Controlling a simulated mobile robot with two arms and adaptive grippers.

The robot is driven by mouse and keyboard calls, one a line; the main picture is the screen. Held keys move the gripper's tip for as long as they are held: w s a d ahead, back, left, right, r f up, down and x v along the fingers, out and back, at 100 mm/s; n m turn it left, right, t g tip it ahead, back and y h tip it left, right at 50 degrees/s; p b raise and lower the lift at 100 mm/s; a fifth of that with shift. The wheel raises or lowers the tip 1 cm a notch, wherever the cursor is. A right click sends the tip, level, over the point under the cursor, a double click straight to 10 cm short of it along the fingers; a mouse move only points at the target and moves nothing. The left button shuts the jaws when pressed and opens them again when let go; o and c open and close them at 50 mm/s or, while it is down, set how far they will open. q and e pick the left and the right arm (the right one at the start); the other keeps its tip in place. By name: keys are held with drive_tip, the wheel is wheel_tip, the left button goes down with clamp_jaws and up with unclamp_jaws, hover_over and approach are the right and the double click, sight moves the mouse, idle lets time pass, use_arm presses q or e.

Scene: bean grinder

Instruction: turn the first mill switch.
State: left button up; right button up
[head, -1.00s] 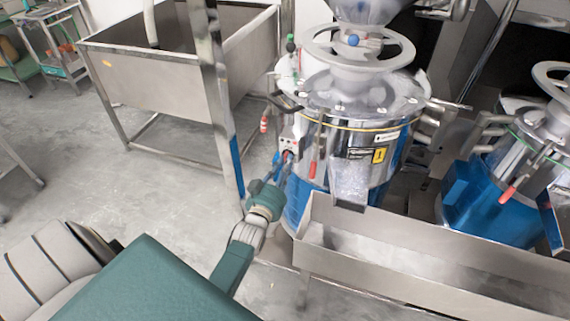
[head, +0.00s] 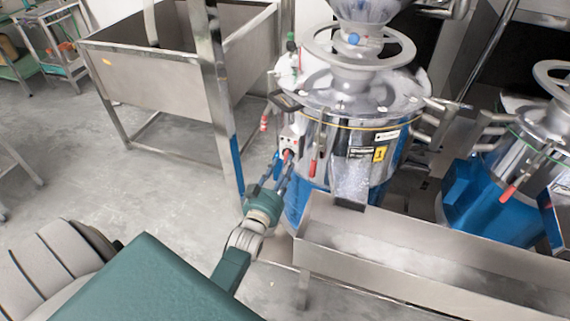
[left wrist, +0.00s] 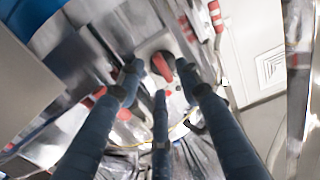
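The first mill (head: 340,140) is a shiny metal drum with a blue lower body and a yellow "1" label. Its small pale switch box (head: 290,141) is on the left side and carries a red switch (head: 288,154). The red switch (left wrist: 163,66) also shows near the middle of the left wrist view. My left gripper (head: 280,166) is just below and left of the box. In the left wrist view, its three blue fingers (left wrist: 158,80) are spread around the switch, open and holding nothing. I cannot tell whether a fingertip touches it. My right gripper is not in view.
A metal post (head: 222,110) stands close left of the gripper. A metal trough (head: 420,262) runs in front of the mill. A second mill (head: 500,185) is on the right, and a steel basin (head: 170,80) is at the back left. Floor is clear on the left.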

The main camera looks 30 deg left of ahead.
use_arm(q)
drive_tip(key=v, duration=1)
drive_tip(key=shift+s, duration=0.1)
